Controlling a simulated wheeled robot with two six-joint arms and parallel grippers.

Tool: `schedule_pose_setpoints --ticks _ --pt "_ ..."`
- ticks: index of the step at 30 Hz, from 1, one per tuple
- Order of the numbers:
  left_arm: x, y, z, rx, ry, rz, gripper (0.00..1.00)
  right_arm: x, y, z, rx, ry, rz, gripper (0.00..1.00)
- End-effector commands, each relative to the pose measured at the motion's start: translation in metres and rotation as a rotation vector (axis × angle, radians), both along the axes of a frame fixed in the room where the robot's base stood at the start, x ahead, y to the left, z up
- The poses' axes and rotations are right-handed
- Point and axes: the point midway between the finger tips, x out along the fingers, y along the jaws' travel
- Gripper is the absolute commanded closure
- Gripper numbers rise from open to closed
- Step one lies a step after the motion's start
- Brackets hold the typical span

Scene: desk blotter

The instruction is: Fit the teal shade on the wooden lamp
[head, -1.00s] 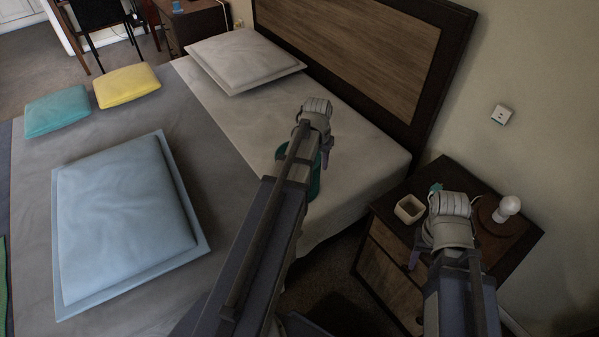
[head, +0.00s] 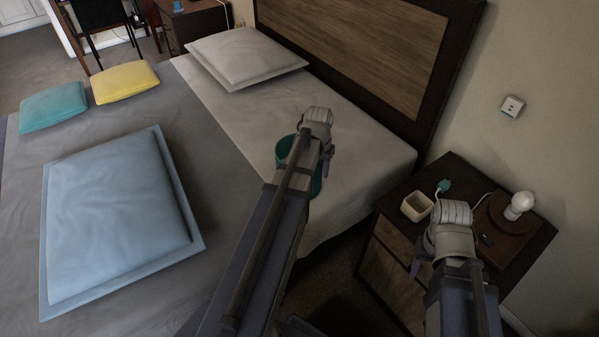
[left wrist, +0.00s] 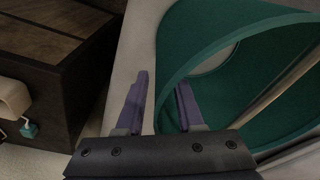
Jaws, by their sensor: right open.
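The teal shade (head: 285,149) sits on the pale part of the bed, partly hidden behind my left arm. It fills the right of the left wrist view (left wrist: 225,95), its open rim facing the camera. My left gripper (head: 326,170) is at the shade, fingers apart. In the left wrist view its fingers (left wrist: 161,108) straddle the shade's near wall, one outside and one inside. The wooden lamp (head: 500,227) has a low brown base and a bare white bulb, upright on the nightstand. My right gripper (head: 416,274) is open and empty in front of the nightstand.
The dark nightstand (head: 393,270) also holds a small beige box (head: 416,206) and a teal plug (head: 444,187) on a white cord. A wall socket (head: 512,106) is above. Blue (head: 115,215), teal (head: 53,107), yellow (head: 125,82) and grey (head: 245,57) cushions lie on the bed.

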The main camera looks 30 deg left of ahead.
Motion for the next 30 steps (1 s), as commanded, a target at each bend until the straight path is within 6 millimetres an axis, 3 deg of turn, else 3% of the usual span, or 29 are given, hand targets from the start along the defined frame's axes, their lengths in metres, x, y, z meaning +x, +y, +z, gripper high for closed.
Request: schedule_pose_setpoints --ticks 1,3,11,21,30 --pt "0.002 0.0002 -0.0127 0.0 0.0 0.0 0.64 0.0 0.0 -0.0127 0.0 0.0 0.0 0.5" --pt "0.0029 0.0004 -0.0169 0.0 0.0 0.0 0.64 0.0 0.0 -0.0169 0.0 0.0 0.0 0.5" --pt "0.0032 0.0003 -0.0157 0.0 0.0 0.0 0.64 0.0 0.0 -0.0157 0.0 0.0 0.0 0.5" --pt "0.0032 0.0003 -0.0157 0.0 0.0 0.0 0.99 0.0 0.0 -0.0157 0.0 0.0 0.0 0.5" --pt "0.0032 0.0003 -0.0158 0.0 0.0 0.0 1.0 0.0 0.0 -0.0158 0.0 0.0 0.0 0.5"
